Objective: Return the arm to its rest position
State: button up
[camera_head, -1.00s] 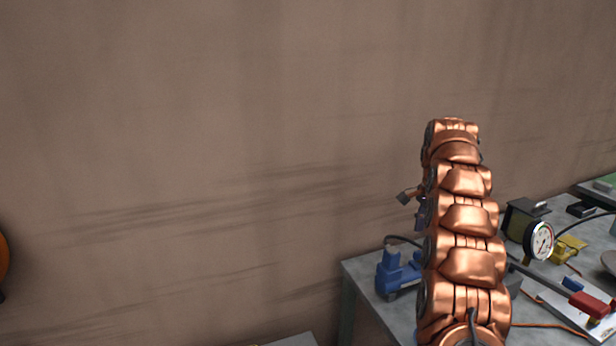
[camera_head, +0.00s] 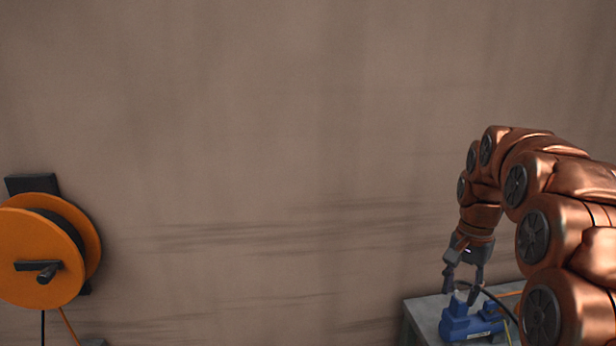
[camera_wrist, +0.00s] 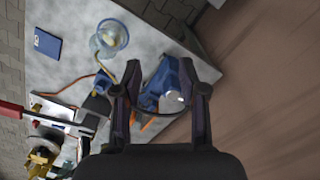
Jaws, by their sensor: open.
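My copper-coloured arm arches in from the right in the head view and bends down at the wrist. My gripper (camera_head: 462,284) hangs at its end, pointing down over the corner of a grey table (camera_head: 424,314). A blue device (camera_head: 472,322) stands on the table just below the fingers. In the wrist view my gripper (camera_wrist: 166,82) has its two dark fingers spread apart with nothing gripped. There the blue device (camera_wrist: 172,80) shows between and beyond the fingers. Whether the fingers touch it cannot be told.
In the wrist view a clear glass-like round item (camera_wrist: 112,34), a dark blue booklet (camera_wrist: 48,42) and a red-handled tool (camera_wrist: 14,111) lie on the table. An orange cable reel (camera_head: 40,255) hangs on the brown wall at left. The wall between is bare.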

jog(key=s+a+f+n+p, duration=0.1)
jog(key=s+a+n, duration=0.2)
jog(key=s, duration=0.8)
jog(key=s+a+f+n+p, duration=0.1)
jog(key=s+a, duration=0.4)
jog(key=s, duration=0.5)
jog(key=s+a+f+n+g+p, duration=0.1)
jog(key=s+a+n, duration=0.4)
jog(key=s, duration=0.6)
jog(key=shift+s+f, duration=0.3)
jog(key=shift+f, duration=0.45)
jog(key=shift+d, duration=0.15)
